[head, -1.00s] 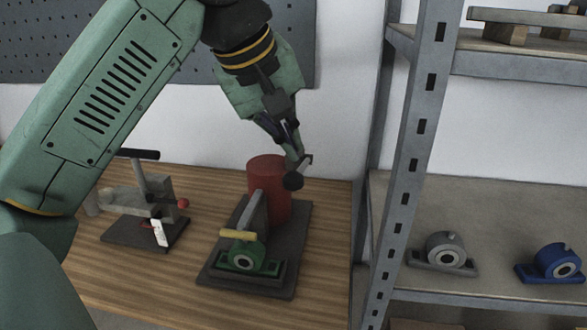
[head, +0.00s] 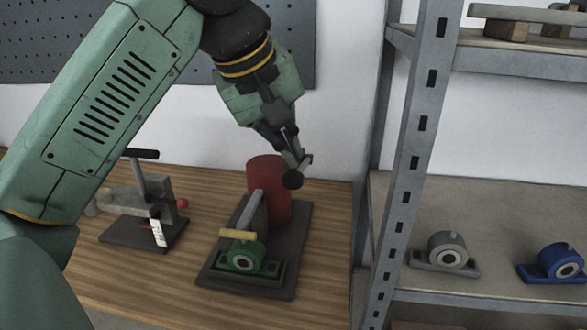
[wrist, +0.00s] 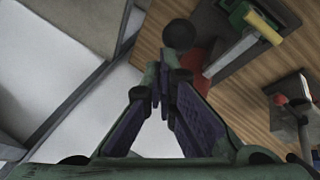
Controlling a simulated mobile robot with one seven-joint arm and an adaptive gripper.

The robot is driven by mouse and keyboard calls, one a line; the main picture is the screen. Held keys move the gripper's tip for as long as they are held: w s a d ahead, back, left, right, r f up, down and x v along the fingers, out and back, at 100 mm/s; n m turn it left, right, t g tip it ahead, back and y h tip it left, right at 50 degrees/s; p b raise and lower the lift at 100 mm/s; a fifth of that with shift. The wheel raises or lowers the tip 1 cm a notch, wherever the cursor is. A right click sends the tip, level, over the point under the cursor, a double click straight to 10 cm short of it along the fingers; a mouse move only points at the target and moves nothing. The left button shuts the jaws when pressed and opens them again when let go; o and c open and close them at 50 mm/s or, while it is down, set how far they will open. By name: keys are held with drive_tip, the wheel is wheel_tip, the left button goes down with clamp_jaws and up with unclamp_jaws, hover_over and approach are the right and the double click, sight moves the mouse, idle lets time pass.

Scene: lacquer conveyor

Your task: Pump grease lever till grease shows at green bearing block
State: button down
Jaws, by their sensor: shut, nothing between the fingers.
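The grease pump has a red cylinder (head: 268,185) on a dark base plate (head: 290,262). Its lever ends in a black ball knob (head: 293,180), also in the wrist view (wrist: 179,34). The green bearing block (head: 241,259) sits at the front of the plate. A yellow bar-like piece (head: 238,234) lies just above it; I cannot tell whether any of it is grease.
A dark-based device with a black handle and red knob (head: 183,203) stands left on the wooden bench (head: 130,270). A metal shelf post (head: 404,170) rises close on the right. Grey (head: 446,249) and blue (head: 557,262) bearing blocks sit on the shelf.

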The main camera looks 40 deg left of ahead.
sight(284, 180)
drive_tip(key=shift+s+d+f+b, duration=0.15)
drive_tip(key=shift+s+f+b, duration=0.1)
drive_tip(key=shift+f+b, duration=0.6)
drive_tip(key=shift+s+d+f+b, duration=0.25)
drive_tip(key=shift+f+b, duration=0.4)
drive_tip(key=shift+f, duration=0.4)
drive_tip(key=shift+s+d+f+b, duration=0.1)
drive_tip(key=shift+s+f+b, duration=0.2)
drive_tip(key=shift+f+b, duration=0.55)
idle(2.2)
idle(0.5)
wheel_tip(284, 180, up, 7)
drive_tip(key=w+a+p, duration=0.1)
drive_tip(key=w+p, duration=0.1)
drive_tip(key=p, duration=0.4)
drive_tip(key=shift+f+p, duration=0.15)
drive_tip(key=shift+p, duration=0.15)
drive_tip(key=shift+a, duration=0.1)
idle(0.3)
drive_tip(key=shift+w+a+r+p, duration=0.2)
drive_tip(key=shift+r+p, duration=0.35)
drive_tip(key=shift+r, duration=0.25)
drive_tip(key=shift+w+a+r+p, duration=0.1)
drive_tip(key=shift+w+r+p, duration=0.1)
drive_tip(key=shift+r+p, duration=0.5)
drive_tip(key=shift+w+a+r+p, duration=0.1)
drive_tip(key=shift+w+r+p, duration=0.1)
drive_tip(key=shift+r+p, duration=0.45)
drive_tip(key=shift+r, duration=0.2)
